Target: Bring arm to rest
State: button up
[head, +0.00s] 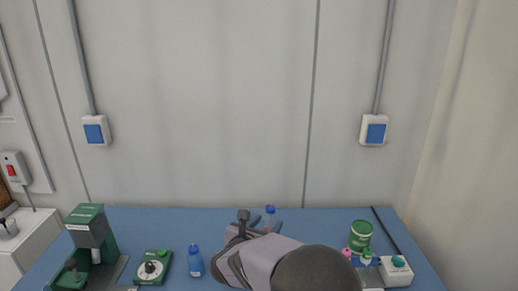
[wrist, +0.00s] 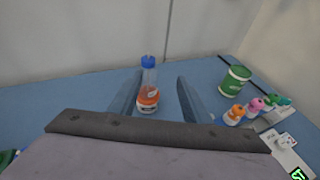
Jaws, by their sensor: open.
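My gripper (wrist: 160,77) is open, with its two grey fingers spread apart in the wrist view. A clear bottle (wrist: 149,77) with a blue cap and an orange-and-white lower part stands upright on the blue table (wrist: 75,105). It shows between the fingers, nearer the left one; I cannot tell whether they touch. In the head view the bottle (head: 270,213) shows just behind my arm's end, and its lower part is hidden. My arm reaches over the table from the front.
A green can (head: 360,236), small coloured-cap bottles (wrist: 255,106) and a white button box (head: 397,271) stand at the right. A blue bottle (head: 195,261), a green dial box (head: 153,267) and a green machine (head: 90,235) stand at the left. The wall (head: 215,120) closes the back.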

jog(key=s+d+f+m+g+h, duration=0.2)
jog(key=s+d+f+m+g, duration=0.15)
jog(key=s+d+m, duration=0.5)
jog(key=s+d+f+m+g+y, duration=0.1)
jog(key=s+d+m+g, duration=0.1)
jog(key=s+m, duration=0.3)
jog(key=s+d+f+m+g+y+p, duration=0.1)
jog(key=s+d+f+m+g, duration=0.1)
jog(key=s, duration=0.6)
jog(key=s+d+f+m+g+y+p, duration=0.1)
jog(key=s+d+m+g, duration=0.3)
jog(key=m, duration=0.4)
jog(key=shift+s+d+f+g, duration=0.1)
jog(key=shift+s+f+g, duration=0.15)
jog(key=shift+s, duration=0.45)
jog(key=shift+s+d+f+g, duration=0.1)
jog(key=shift+s+f+g, duration=0.15)
jog(key=shift+s, duration=0.45)
jog(key=s+a+m+y, duration=0.4)
jog(key=s+m, duration=0.2)
jog(key=m, duration=0.1)
jog(key=shift+f+g+p, duration=0.35)
jog(key=shift+p, duration=0.05)
